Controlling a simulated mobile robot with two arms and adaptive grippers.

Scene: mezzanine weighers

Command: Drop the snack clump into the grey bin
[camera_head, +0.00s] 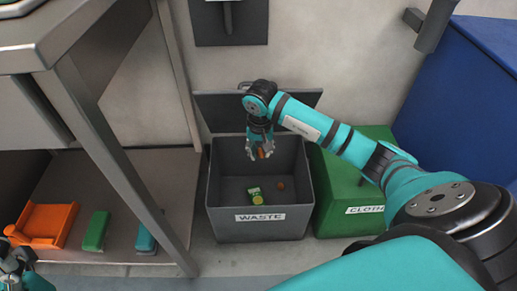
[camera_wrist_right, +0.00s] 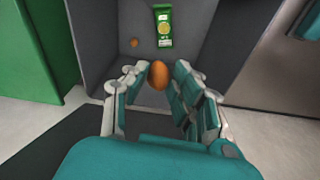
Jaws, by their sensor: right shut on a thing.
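The snack clump (camera_head: 261,153) is a small orange-brown lump. It also shows in the right wrist view (camera_wrist_right: 158,75) between the fingertips. My right gripper (camera_head: 259,150) is shut on it and holds it over the open grey bin (camera_head: 221,215), which is labelled WASTE. In the right wrist view my right gripper (camera_wrist_right: 155,82) points into the bin. Inside the bin lie a green packet (camera_head: 255,195) and a small orange-brown piece (camera_head: 280,185). My left gripper (camera_head: 14,262) shows only partly at the lower left edge, and its jaws are unclear.
The bin's lid (camera_head: 305,97) is raised against the wall behind. A green bin (camera_head: 335,195) labelled CLOTH stands right of the grey bin. A metal table (camera_head: 110,150) stands left, with an orange scoop (camera_head: 45,222) and green and teal brushes on its lower shelf. A blue container (camera_head: 460,95) is at right.

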